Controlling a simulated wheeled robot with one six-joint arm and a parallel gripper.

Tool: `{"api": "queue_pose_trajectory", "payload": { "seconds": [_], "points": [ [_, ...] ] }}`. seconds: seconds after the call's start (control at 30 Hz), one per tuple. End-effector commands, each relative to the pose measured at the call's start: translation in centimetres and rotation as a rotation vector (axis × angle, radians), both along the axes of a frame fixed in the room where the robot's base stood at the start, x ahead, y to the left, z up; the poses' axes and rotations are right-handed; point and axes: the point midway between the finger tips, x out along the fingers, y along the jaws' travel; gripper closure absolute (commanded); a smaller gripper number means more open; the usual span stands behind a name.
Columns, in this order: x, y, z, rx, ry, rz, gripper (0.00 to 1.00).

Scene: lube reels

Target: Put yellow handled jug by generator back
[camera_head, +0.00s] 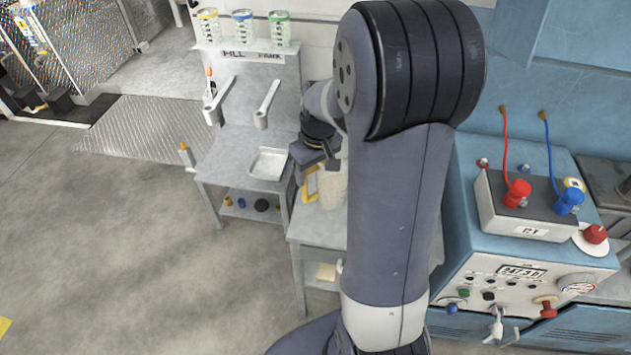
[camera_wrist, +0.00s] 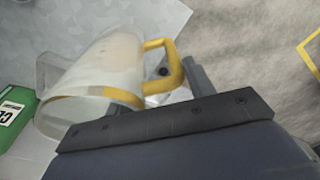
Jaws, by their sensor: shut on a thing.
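The yellow-handled jug (camera_head: 332,187) is a pale, see-through jug, partly hidden behind my arm in the head view. In the wrist view, the jug (camera_wrist: 100,78) lies slantwise across the picture, with a yellow band at its rim and its yellow handle toward the fingers. My gripper (camera_head: 318,160) is shut on the jug's handle; one grey finger of the gripper (camera_wrist: 190,78) shows beside the handle. The blue generator (camera_head: 520,255) stands at the right, with a display and knobs. Whether the jug touches the bench below cannot be told.
A grey bench (camera_head: 225,160) holds a metal tray (camera_head: 268,163) and two spouts. Three banded clear containers stand on the shelf (camera_head: 240,46) above. A battery box (camera_head: 525,207) with red and blue clamps sits on the generator. A green box (camera_wrist: 15,112) shows in the wrist view. Open floor lies left.

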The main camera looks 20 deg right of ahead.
Motion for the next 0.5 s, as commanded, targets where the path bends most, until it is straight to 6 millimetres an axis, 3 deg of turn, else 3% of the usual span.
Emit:
{"api": "queue_pose_trajectory", "payload": {
  "seconds": [0.3,0.5],
  "points": [
    [0.0,0.0,-3.6,0.0,0.002,0.0,1.0],
    [0.0,0.0,-4.1,-0.001,-0.002,0.0,1.0]
  ]
}}
